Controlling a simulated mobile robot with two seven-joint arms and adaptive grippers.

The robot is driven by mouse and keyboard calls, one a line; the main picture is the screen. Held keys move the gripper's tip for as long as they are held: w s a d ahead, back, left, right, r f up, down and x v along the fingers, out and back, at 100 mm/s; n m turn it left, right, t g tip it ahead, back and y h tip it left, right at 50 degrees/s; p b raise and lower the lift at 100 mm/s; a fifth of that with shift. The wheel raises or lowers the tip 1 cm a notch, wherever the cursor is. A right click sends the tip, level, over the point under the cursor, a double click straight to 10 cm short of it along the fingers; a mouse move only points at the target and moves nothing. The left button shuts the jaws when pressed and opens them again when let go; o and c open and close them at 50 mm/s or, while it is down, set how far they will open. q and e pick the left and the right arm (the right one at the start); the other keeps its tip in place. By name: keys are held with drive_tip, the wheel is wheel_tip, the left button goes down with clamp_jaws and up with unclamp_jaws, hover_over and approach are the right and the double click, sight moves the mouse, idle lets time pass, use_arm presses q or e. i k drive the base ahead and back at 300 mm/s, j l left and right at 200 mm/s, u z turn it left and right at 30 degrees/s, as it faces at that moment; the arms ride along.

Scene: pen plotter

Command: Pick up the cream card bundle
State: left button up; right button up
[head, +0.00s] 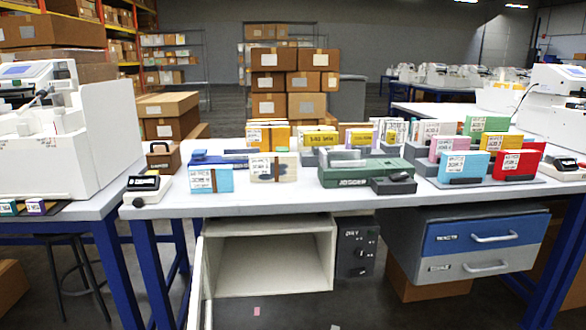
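A cream card bundle (262,168) with a brown band and a white label stands near the front edge of the table, left of its middle. A light blue card bundle (211,179) stands close on its left. The green jogger (365,174) is on its right, with a gap between them. Neither of my grippers shows in the head view.
The white tabletop (262,204) is bare along its front edge. Orange and yellow bundles (268,134) stand behind the cream one. Pink, blue and red bundles (516,165) stand at the right. A small black-topped device (147,187) sits at the left corner. Below are an open cabinet (270,262) and drawers (480,236).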

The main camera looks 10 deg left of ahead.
sight(275, 167)
drive_tip(key=i+l, duration=0.8)
drive_tip(key=l, duration=0.15)
